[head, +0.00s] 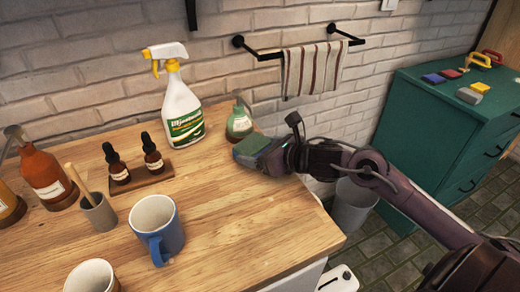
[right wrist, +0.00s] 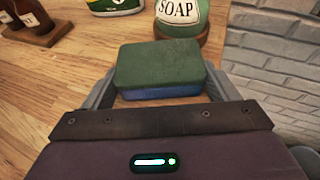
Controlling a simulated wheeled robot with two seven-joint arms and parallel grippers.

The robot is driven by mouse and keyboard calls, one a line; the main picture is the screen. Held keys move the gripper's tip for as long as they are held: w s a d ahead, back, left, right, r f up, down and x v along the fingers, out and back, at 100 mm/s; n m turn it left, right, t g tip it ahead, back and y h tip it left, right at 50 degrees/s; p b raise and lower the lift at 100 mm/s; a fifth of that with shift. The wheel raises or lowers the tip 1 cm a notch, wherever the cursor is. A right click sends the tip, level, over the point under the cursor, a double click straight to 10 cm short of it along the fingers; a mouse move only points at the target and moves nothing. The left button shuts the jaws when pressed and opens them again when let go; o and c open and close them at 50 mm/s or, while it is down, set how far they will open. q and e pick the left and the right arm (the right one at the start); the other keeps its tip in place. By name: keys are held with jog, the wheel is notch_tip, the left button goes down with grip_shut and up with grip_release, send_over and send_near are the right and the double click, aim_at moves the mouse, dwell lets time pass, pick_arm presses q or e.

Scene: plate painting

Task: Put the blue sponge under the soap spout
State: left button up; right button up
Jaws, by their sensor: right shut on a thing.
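The blue sponge (right wrist: 160,92) has a green top layer and a blue underside, seen in the right wrist view. It also shows in the head view (head: 250,146) near the counter's right edge. My right gripper (head: 264,157) is shut on it, with one finger at each side. The soap bottle (head: 239,121), green with a white label and a spout, stands just behind the sponge. It shows in the right wrist view (right wrist: 181,16) with the word SOAP. The spout is out of the wrist frame. I cannot tell whether the sponge touches the counter. My left gripper is not in view.
A white spray bottle (head: 181,108) stands left of the soap. Two dropper bottles (head: 153,156) sit on a wooden stand (head: 143,182). A blue mug (head: 160,226) is nearer the front. The counter (head: 232,208) is clear in front of the sponge.

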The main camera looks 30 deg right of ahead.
jog(key=shift+f, duration=0.15)
jog(key=o, duration=1)
jog(key=shift+c, duration=0.2)
jog(key=shift+r, duration=0.3)
jog(key=shift+s+d+f, duration=0.1)
jog(key=shift+s+d, duration=0.05)
jog(key=shift+s, duration=0.1)
jog(key=v, duration=1.1)
jog(key=shift+s+r, duration=0.2)
jog(key=shift+s, duration=0.05)
